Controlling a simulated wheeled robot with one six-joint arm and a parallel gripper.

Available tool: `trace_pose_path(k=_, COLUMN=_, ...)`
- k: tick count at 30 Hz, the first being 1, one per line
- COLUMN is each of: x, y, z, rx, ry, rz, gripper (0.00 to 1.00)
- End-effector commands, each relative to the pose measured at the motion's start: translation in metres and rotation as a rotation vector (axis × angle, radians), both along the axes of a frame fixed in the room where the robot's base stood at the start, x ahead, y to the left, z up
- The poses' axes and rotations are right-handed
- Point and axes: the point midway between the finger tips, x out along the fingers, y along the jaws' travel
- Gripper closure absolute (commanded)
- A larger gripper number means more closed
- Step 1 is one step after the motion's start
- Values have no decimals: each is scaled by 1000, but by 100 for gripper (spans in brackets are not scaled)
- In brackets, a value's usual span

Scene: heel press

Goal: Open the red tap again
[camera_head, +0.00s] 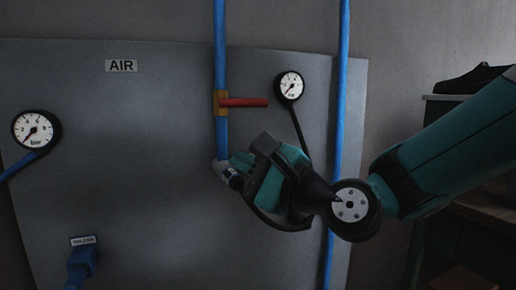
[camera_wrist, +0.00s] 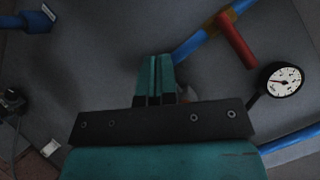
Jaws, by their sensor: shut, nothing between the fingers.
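The red tap handle (camera_head: 244,103) sticks out to the right from a brass valve body (camera_head: 221,103) on a vertical blue pipe, so it lies across the pipe. In the wrist view the red handle (camera_wrist: 237,41) shows at the upper right, ahead of and to the right of my fingers. My gripper (camera_head: 232,172) is just below the tap, in front of the lower pipe end. Its two fingers (camera_wrist: 154,80) are together with nothing between them, apart from the handle. The gripper hides part of the panel behind it.
A small gauge (camera_head: 290,86) sits right of the tap, with a black hose running down behind my gripper. A second blue pipe (camera_head: 343,100) runs down the panel's right side. A larger bar gauge (camera_head: 36,130) and a blue fitting (camera_head: 82,262) are at left.

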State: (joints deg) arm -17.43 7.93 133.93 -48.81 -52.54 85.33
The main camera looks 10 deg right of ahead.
Motion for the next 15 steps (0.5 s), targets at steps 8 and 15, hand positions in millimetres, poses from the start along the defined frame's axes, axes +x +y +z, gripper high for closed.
trace_pose_path(k=8, x=39, y=-38, z=-29, rx=705, ry=126, rz=-85, gripper=100)
trace_pose_path(k=15, x=49, y=-59, z=-36, rx=967, ry=150, rz=-90, gripper=100)
